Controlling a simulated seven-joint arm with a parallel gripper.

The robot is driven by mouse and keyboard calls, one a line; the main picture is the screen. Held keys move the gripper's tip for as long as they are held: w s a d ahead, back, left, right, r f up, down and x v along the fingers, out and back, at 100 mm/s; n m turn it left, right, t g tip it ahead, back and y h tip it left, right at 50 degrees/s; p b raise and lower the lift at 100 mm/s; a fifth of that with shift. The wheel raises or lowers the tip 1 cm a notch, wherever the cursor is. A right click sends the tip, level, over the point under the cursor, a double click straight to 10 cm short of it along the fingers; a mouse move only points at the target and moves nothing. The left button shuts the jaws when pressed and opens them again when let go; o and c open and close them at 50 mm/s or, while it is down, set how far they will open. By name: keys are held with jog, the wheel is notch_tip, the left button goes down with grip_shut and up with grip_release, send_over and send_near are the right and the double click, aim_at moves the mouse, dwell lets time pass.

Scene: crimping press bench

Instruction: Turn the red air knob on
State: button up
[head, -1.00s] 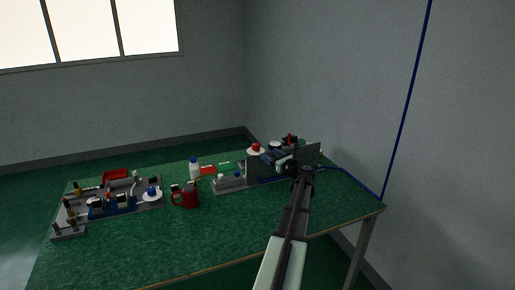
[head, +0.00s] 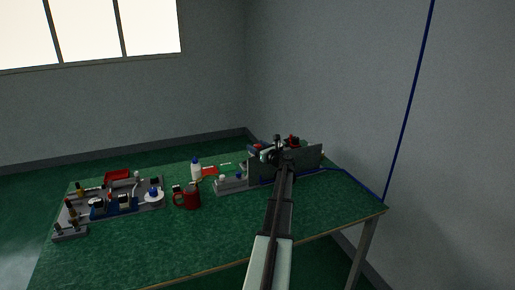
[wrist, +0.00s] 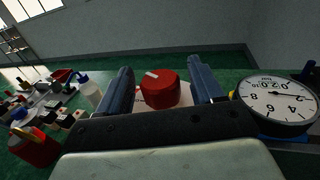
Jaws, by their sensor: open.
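The red air knob (wrist: 159,90) has a white mark on its top and sits on a pale round base in the wrist view. My gripper (wrist: 162,82) is open, with one blue-grey finger on each side of the knob in that picture. Gaps show between the knob and both fingers. I cannot tell whether the fingertips are level with the knob. In the head view my gripper (head: 268,153) is over the press unit at the back right of the bench and hides much of it.
A round pressure gauge (wrist: 277,104) stands close to the right finger. A grey tray of parts (head: 154,207) lies further left. The bench's front middle is clear.

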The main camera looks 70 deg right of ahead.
jog(key=c, duration=1)
jog(key=shift+d+n+t+y, duration=0.25)
jog(key=shift+n+t+y, duration=0.25)
jog(key=shift+y, duration=0.4)
jog(key=shift+a+n+t+y, duration=0.2)
jog(key=shift+n+t+y, duration=0.1)
jog(key=shift+n+y, duration=0.85)
jog(key=o, duration=1)
jog(key=shift+s, duration=0.1)
